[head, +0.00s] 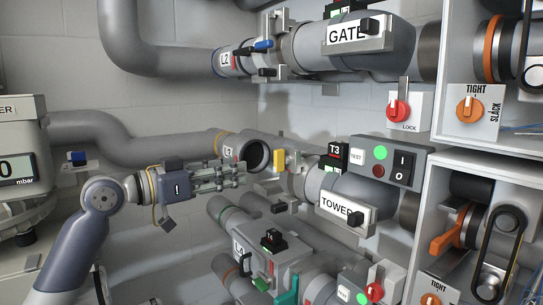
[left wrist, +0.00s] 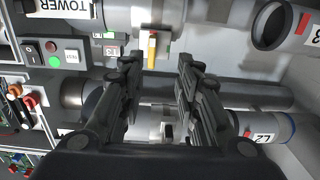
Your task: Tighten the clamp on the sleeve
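A clamp with a yellow lever (head: 280,158) sits at the open end of the TOWER tube (head: 318,187). The same yellow lever shows in the left wrist view (left wrist: 152,48), beyond the fingertips. The open, dark end of the L3 tube (head: 257,156) lies left of it, with a gap between. An upper clamp with a blue lever (head: 262,44) is on the L2 line. Which sleeve is meant I cannot tell. My left gripper (head: 238,174) is open and empty, in front of and below the L3 opening; its fingers stand apart in the wrist view (left wrist: 157,62). My right gripper is out of view.
A switch box (head: 390,160) with a green light sits on the TOWER tube. Orange TIGHT/SLACK knobs (head: 470,108) are at the right. A pressure gauge box (head: 20,170) stands left.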

